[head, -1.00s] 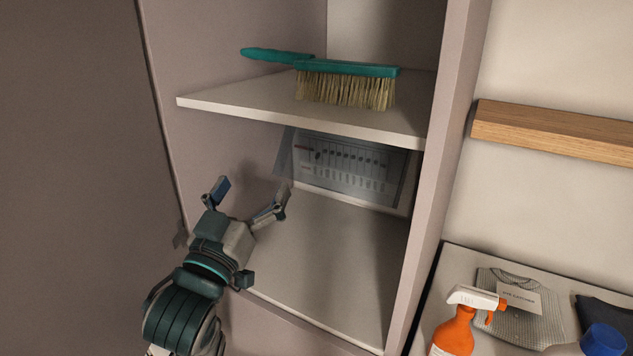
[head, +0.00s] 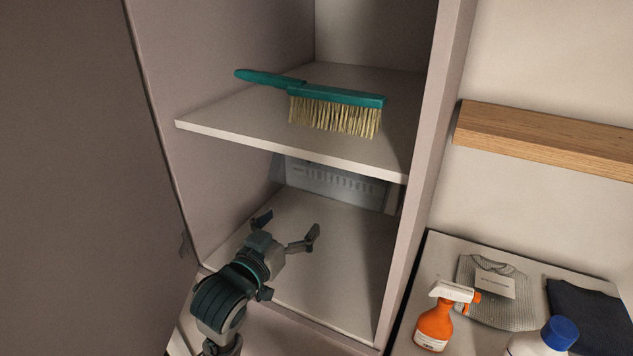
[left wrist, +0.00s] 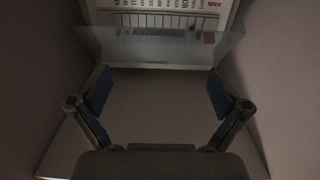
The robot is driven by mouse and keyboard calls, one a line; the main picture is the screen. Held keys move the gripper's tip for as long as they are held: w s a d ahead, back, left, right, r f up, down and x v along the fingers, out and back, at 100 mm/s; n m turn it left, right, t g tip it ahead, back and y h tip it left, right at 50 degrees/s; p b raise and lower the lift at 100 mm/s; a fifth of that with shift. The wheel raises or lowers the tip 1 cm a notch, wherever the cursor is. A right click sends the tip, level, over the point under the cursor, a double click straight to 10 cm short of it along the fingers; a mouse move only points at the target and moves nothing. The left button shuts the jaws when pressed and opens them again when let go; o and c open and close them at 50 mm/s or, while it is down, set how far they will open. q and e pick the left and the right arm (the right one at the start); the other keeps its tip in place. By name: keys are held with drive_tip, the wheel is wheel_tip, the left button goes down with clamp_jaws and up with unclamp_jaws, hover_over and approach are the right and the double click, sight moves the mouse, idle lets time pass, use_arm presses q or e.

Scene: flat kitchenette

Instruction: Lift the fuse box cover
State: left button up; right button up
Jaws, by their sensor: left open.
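The fuse box (head: 345,190) is at the back of the cabinet's lower compartment, partly hidden under the shelf in the head view. Its translucent cover (left wrist: 160,46) shows in the left wrist view, in front of the labelled panel (left wrist: 165,20) with its row of switches. My left gripper (head: 288,228) is inside the lower compartment, its fingers spread and empty, pointing at the fuse box. In the left wrist view its blue-padded fingertips (left wrist: 158,85) are on either side, below the cover's lower edge. Whether they touch the cover I cannot tell. My right gripper is not in view.
A shelf (head: 230,128) with a green brush (head: 336,108) on it lies above my left gripper. Cabinet walls stand on both sides. A counter at right holds an orange spray bottle (head: 435,322), a blue-capped bottle (head: 545,340) and folded cloths. The compartment floor (head: 340,270) is clear.

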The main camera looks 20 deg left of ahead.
sight(329, 168)
use_arm(q)
drive_tip(key=w+d+p, duration=0.1)
drive_tip(key=w+d, duration=0.1)
drive_tip(key=w, duration=0.8)
drive_tip(key=shift+d+f+p, duration=0.2)
drive_tip(key=shift+d+p, duration=0.1)
drive_tip(key=shift+d, duration=0.05)
drive_tip(key=shift+a, duration=0.2)
drive_tip(key=shift+c, duration=1.2)
drive_tip(key=shift+a, duration=0.2)
drive_tip(key=c, duration=1.2)
drive_tip(key=shift+c, duration=0.5)
drive_tip(key=shift+d+r, duration=0.1)
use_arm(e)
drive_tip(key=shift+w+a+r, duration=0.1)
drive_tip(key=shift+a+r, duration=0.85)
